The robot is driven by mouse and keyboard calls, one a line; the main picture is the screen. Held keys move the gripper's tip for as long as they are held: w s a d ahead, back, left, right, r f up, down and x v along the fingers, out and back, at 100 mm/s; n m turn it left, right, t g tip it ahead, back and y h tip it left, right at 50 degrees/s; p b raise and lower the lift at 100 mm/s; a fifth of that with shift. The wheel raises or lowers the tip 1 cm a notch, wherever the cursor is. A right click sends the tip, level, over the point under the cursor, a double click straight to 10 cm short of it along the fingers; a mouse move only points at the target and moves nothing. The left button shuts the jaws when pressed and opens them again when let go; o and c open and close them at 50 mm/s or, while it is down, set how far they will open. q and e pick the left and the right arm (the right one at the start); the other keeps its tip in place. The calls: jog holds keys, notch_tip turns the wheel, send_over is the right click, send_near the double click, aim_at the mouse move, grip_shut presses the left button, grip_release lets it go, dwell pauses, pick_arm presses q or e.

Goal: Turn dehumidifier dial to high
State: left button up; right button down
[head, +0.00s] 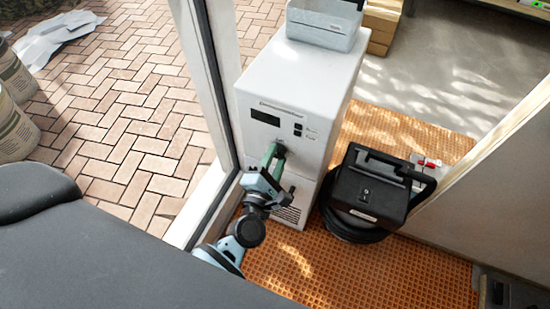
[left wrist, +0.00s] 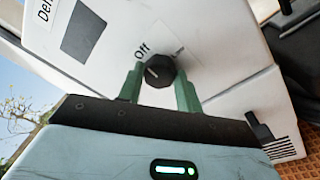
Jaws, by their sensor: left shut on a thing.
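The white dehumidifier (head: 318,78) stands upright behind a doorway, with a dark display and small buttons on its front. Its black round dial (left wrist: 160,69) shows in the left wrist view, with a small pale mark on its left part. The label "Off" (left wrist: 141,51) is printed just above and left of the dial, and a label to the right is too faint to read. My left gripper (left wrist: 161,86) has its green fingers on both sides of the dial, shut on it. In the head view the left gripper (head: 275,153) is at the front panel and mostly hides the dial. My right gripper is not in view.
A pale bin (head: 322,37) sits on top of the dehumidifier. A black case with a handle (head: 369,188) stands close to its right on the orange grid mat (head: 370,268). A door frame post (head: 208,75) rises close to the left. Brick paving lies outside.

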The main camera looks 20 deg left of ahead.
pick_arm(q)
jog(key=m, duration=0.3)
jog(key=shift+p, duration=0.3)
jog(key=m+p, duration=0.1)
jog(key=m, duration=0.3)
jog(key=shift+f+m+t, duration=0.1)
jog(key=shift+m+t, duration=0.2)
jog(key=shift+m, duration=0.1)
jog(key=m+p, duration=0.1)
jog(key=m, duration=0.3)
jog(key=shift+a+m+h, duration=0.1)
jog(key=shift+m+h, duration=0.2)
jog(key=m+h+p, duration=0.1)
jog(key=m+p, duration=0.1)
jog(key=m, duration=0.5)
jog(key=shift+a+f, duration=0.1)
jog(key=m+p, duration=0.1)
jog(key=m, duration=0.4)
jog(key=shift+h, duration=0.4)
jog(key=m+p, duration=0.1)
jog(key=m, duration=0.5)
jog(key=m+p, duration=0.1)
jog(key=m, duration=0.5)
jog(key=shift+a+m+g+h, duration=0.2)
jog(key=shift+m+g+h, duration=0.2)
